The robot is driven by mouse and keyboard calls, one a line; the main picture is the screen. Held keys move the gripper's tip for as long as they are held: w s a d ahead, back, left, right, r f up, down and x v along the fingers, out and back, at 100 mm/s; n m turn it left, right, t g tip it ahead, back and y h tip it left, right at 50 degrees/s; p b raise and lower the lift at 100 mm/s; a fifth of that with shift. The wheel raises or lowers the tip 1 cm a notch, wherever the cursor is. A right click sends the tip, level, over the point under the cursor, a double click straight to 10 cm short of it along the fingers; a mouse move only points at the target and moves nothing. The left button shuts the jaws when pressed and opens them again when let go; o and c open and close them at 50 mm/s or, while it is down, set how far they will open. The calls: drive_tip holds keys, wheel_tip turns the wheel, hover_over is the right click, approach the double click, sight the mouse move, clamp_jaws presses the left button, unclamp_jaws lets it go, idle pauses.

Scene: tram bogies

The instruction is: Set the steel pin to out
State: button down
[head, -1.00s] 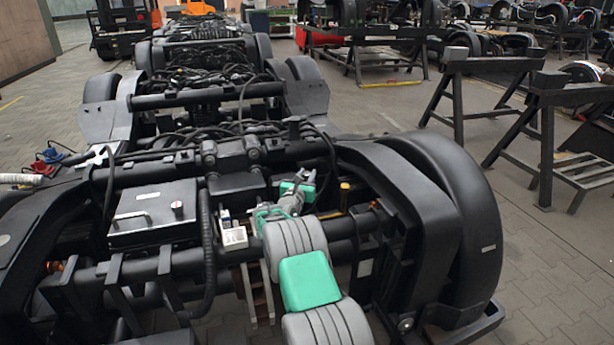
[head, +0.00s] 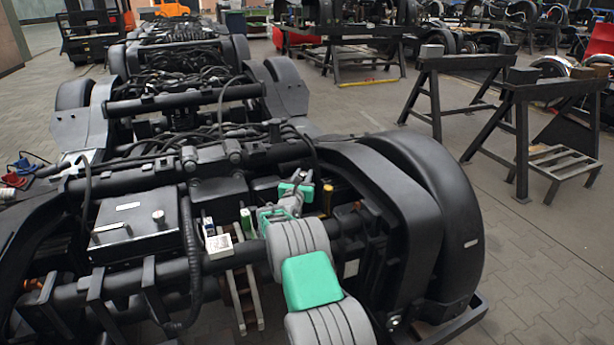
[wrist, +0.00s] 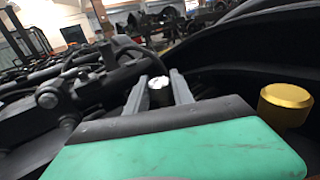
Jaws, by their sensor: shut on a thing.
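The steel pin (wrist: 158,84) shows in the wrist view as a small bright silver end between the two grey fingers. My gripper (wrist: 159,90) is shut on it, with a finger on either side. The lower part of the pin is hidden behind the gripper body. In the head view my gripper (head: 305,184) is over the near right part of the black bogie (head: 150,266), and the pin cannot be made out there.
A gold-yellow cap (wrist: 285,103) stands close to the right of my gripper. Dark pipes and bolted fittings (wrist: 75,95) lie close on the left. A black box (head: 135,228) with a handle is on the bogie's left. Trestles (head: 520,130) stand on open floor at right.

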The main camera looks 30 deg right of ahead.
drive_tip(key=shift+s+d, duration=0.1)
drive_tip(key=shift+a, duration=0.25)
drive_tip(key=c, duration=1.1)
unclamp_jaws()
drive_tip(key=p+v, duration=0.2)
drive_tip(key=v, duration=0.5)
drive_tip(key=shift+s+a, duration=0.25)
